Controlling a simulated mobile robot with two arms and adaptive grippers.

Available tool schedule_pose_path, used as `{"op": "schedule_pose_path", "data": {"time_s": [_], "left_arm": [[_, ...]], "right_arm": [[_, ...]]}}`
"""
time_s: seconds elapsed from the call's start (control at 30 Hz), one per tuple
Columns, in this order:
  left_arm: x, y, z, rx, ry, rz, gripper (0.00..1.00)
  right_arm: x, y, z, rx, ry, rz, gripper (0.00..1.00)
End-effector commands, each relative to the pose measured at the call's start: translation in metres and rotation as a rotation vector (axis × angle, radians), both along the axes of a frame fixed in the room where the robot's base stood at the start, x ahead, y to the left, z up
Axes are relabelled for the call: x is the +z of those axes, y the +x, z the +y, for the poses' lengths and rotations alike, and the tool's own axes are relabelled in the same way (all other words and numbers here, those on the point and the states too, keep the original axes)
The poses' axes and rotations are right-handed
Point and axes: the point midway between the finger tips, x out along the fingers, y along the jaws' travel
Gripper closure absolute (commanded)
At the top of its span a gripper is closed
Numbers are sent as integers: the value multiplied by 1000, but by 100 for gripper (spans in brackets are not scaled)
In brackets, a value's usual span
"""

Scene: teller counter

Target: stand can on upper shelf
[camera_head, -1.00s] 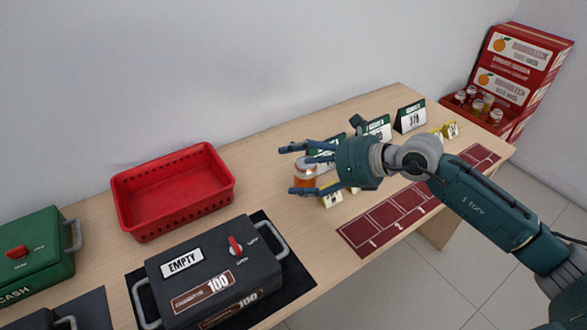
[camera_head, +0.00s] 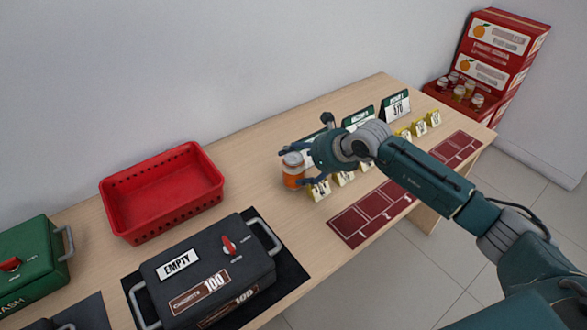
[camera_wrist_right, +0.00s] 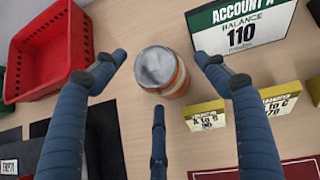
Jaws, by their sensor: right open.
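The can (camera_head: 293,172) is orange and white with a silver lid and stands upright on the wooden counter (camera_head: 250,185). In the right wrist view the can (camera_wrist_right: 160,78) shows from above, its grey lid toward the camera. My left gripper is out of view. The red display rack (camera_head: 504,40) at the back right has jars on its lower ledge; I cannot tell an upper shelf clearly.
A red basket (camera_head: 130,235) stands left of the can. A dark cash box marked EMPTY (camera_head: 205,268) and a green box (camera_head: 30,250) are at the front left. Account signs (camera_wrist_right: 245,25) and small yellow cards (camera_wrist_right: 206,115) stand close right of the can.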

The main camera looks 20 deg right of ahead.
Motion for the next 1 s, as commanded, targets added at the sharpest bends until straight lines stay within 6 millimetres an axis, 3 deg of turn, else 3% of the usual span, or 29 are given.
{"op": "schedule_pose_path", "data": {"time_s": [0.33,0.6,0.67,1.0], "left_arm": [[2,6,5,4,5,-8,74],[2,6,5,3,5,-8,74],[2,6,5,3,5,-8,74],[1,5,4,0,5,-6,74]], "right_arm": [[-9,7,4,-1,-1,0,27],[-8,7,4,-1,0,-1,79],[-6,8,4,-1,2,-5,88],[1,9,4,0,2,-6,88]]}}
